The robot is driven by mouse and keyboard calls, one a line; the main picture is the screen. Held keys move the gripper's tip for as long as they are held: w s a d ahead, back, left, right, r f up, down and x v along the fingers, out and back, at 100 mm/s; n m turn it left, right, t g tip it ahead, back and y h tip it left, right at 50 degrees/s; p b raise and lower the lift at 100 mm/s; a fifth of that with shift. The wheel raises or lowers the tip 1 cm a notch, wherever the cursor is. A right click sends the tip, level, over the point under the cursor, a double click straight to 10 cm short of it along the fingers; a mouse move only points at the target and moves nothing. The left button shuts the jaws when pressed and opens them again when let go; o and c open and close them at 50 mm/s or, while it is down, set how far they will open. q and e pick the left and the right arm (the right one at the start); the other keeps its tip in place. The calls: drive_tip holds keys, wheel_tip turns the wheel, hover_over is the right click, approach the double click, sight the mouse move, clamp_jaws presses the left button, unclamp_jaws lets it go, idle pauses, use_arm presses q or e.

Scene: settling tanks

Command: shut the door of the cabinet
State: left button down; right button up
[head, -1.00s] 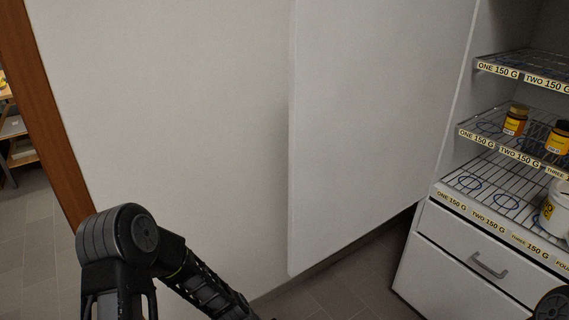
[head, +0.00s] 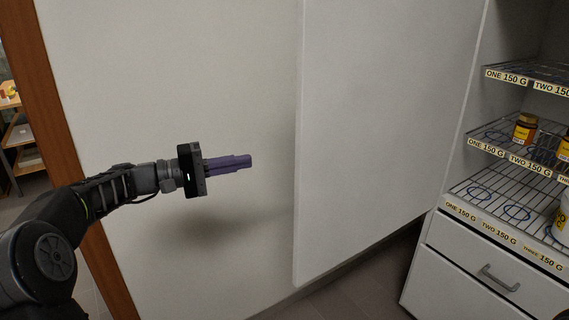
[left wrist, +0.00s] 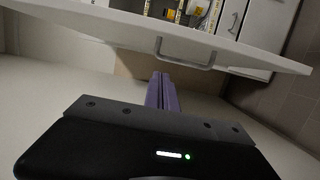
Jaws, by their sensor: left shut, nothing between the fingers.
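The cabinet door (head: 385,130) is a plain white panel standing wide open, hinged at the left side of the cabinet (head: 462,222). In the left wrist view the door (left wrist: 120,22) crosses the top, tilted in the picture, with a grey bar handle (left wrist: 185,54) on it. My left gripper (head: 250,161) has purple fingers, shut and empty, to the left of the door's free edge and pointing right towards it. In the left wrist view its fingers (left wrist: 161,78) point at the handle, apparently apart from it. My right gripper is not in view.
The cabinet's wire shelves (head: 500,135) hold jars, such as a brown one with a yellow label (head: 524,129). A drawer (head: 480,272) below is shut. A pale wall (head: 170,80) stands behind my left arm. Tiled floor (head: 375,285) lies under the door.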

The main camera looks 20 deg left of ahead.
use_arm(q)
drive_tip(key=w+d+p, duration=0.2)
drive_tip(key=w+d, duration=0.1)
drive_tip(key=d, duration=0.8)
drive_tip(key=shift+w+p, duration=0.25)
drive_tip(key=shift+p, duration=0.1)
drive_tip(key=shift+d+f, duration=0.1)
drive_tip(key=shift+d, duration=0.05)
